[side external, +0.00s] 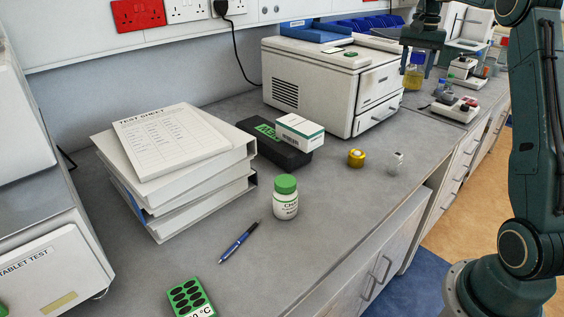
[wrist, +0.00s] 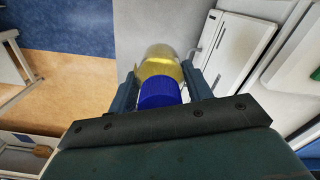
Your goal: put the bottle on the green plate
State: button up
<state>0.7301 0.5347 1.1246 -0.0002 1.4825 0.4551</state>
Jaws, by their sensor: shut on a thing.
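The bottle (side external: 414,76) is clear with yellow liquid. It hangs below my gripper (side external: 418,62) at the upper right of the side view, beside the white machine. In the wrist view my gripper (wrist: 161,80) has a finger on each side of the bottle (wrist: 160,62), and its blue cap (wrist: 158,94) faces the camera. The bottle looks roughly upright; its base is hidden in the wrist view. A plain green plate cannot be made out for certain. A green block with black ovals (side external: 190,297) lies at the front left of the bench, partly cut off.
The white machine (side external: 318,88) stands at the back.

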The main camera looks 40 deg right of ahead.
jog(key=w+a+n, duration=0.3)
jog(key=w+a, duration=0.3)
jog(key=a, duration=0.4)
jog(key=w+a+n, duration=0.2)
jog(key=w+a, duration=0.3)
jog(key=a, duration=0.4)
jog(key=w+a+r+n, duration=0.1)
jog(key=a+n, duration=0.2)
jog(key=a, duration=0.7)
jog(key=w+a+n, duration=0.2)
jog(key=a, duration=0.8)
jog(key=s+a+n, duration=0.3)
jog(key=s+a, duration=0.2)
jog(key=a, duration=0.6)
jog(key=s+a+r+n, duration=0.1)
jog(key=s+a+n, duration=0.2)
jog(key=a, duration=0.9)
jog(key=s+a+n, duration=0.4)
jog(key=s+a, duration=0.4)
jog(key=a, duration=0.3)
jog(key=shift+s+a+r, duration=0.15)
jog(key=shift+a, duration=0.15)
notch_tip(320, 180, down, 16)
